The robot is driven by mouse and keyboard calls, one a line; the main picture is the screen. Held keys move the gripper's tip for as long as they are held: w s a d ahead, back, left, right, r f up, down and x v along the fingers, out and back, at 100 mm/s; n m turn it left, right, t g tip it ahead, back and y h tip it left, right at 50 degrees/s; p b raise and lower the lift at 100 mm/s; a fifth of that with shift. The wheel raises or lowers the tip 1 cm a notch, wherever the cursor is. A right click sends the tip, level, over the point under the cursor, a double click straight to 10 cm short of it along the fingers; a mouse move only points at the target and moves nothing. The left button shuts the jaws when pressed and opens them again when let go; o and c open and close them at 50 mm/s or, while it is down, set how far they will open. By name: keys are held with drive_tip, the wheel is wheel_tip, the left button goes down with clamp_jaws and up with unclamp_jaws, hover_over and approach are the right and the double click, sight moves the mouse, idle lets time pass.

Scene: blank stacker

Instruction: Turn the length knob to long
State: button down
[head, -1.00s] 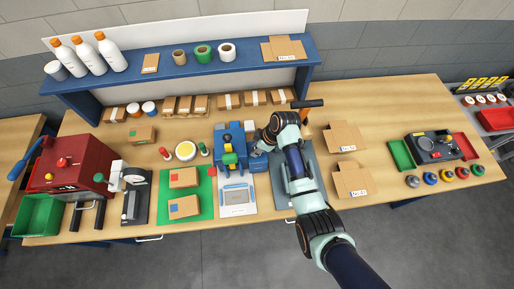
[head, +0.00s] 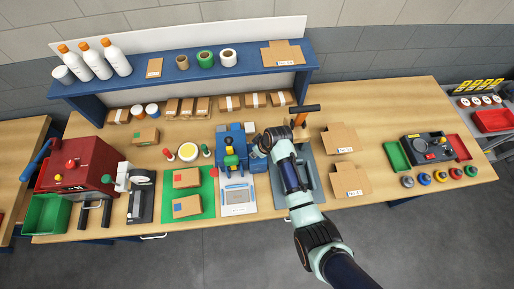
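No knob marked for length can be made out at this size. My gripper (head: 258,161) is at the right side of the blue machine, very close to it; whether it touches cannot be told. Its fingers are small and partly hidden by my wrist, so their opening does not show.
A green mat (head: 207,186) with cartons lies left. Flat cardboard blanks (head: 349,180) and a control box (head: 427,148) stand right.

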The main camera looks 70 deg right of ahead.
drive_tip(key=m+p, duration=0.1)
drive_tip(key=m, duration=0.1)
drive_tip(key=m+g+h+p, duration=0.1)
drive_tip(key=m, duration=0.2)
drive_tip(key=shift+w+a+h, duration=0.15)
drive_tip(key=shift+a+h, duration=0.05)
drive_tip(key=shift+h, duration=0.1)
drive_tip(key=shift+w+f+m+g+h, duration=0.15)
drive_tip(key=shift+m+g, duration=0.25)
drive_tip(key=shift+m, duration=0.75)
drive_tip(key=shift+s+r+m+g+h, duration=0.1)
drive_tip(key=shift+m+g+h, duration=0.25)
drive_tip(key=shift+m, duration=0.8)
drive_tip(key=c, duration=0.8)
unclamp_jaws()
drive_tip(key=shift+c, duration=0.2)
drive_tip(key=shift+a+r, duration=0.15)
drive_tip(key=shift+r, duration=0.25)
drive_tip(key=v, duration=0.7)
